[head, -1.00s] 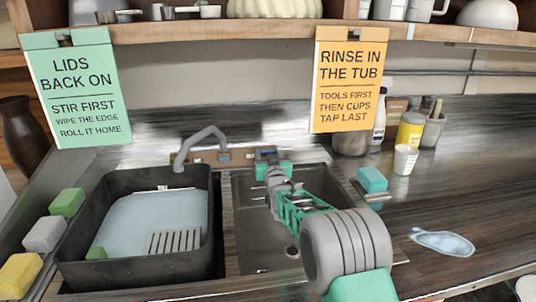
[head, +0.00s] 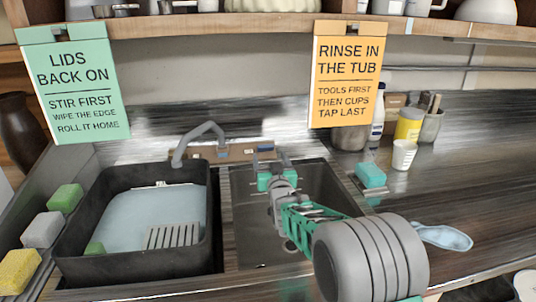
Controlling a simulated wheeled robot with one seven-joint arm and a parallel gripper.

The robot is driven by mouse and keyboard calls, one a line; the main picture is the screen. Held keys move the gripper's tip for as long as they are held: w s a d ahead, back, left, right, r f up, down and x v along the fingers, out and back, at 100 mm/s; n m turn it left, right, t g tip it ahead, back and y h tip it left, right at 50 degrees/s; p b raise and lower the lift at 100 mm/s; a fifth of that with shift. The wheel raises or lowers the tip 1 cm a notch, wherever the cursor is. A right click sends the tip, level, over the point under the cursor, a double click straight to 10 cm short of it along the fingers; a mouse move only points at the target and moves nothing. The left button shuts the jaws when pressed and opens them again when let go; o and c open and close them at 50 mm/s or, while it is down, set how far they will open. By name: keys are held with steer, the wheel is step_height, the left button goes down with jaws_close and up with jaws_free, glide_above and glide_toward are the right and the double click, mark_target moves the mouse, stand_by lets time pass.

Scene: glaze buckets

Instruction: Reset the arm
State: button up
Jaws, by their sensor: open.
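My gripper (head: 277,177) is over the right sink basin (head: 325,190), near its back edge. Its teal fingers are apart and nothing shows between them. My forearm reaches in from the lower right and hides part of the basin.
A black tub (head: 70,230) of pale water, with a slatted grey piece (head: 172,237) in it, stands at left beside a grey faucet (head: 200,140). Sponges (head: 40,231) line the left edge. A teal sponge (head: 371,175), white cup (head: 403,155) and spoon rest (head: 442,237) lie right. Signs hang above.

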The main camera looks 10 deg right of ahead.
steer(key=shift+s, duration=0.2)
steer(key=s+g+p, duration=0.4)
steer(key=s+g, duration=0.1)
steer(key=s, duration=0.8)
steer(key=s+g+p, duration=0.4)
steer(key=s+g, duration=0.1)
steer(key=s, duration=0.8)
steer(key=s+g+p, duration=0.4)
steer(key=s+g, duration=0.1)
steer(key=s, duration=0.8)
steer(key=shift+s+a+r, duration=0.1)
steer(key=shift+s+r, duration=0.15)
steer(key=shift+s, duration=0.05)
steer(key=shift+f, duration=0.1)
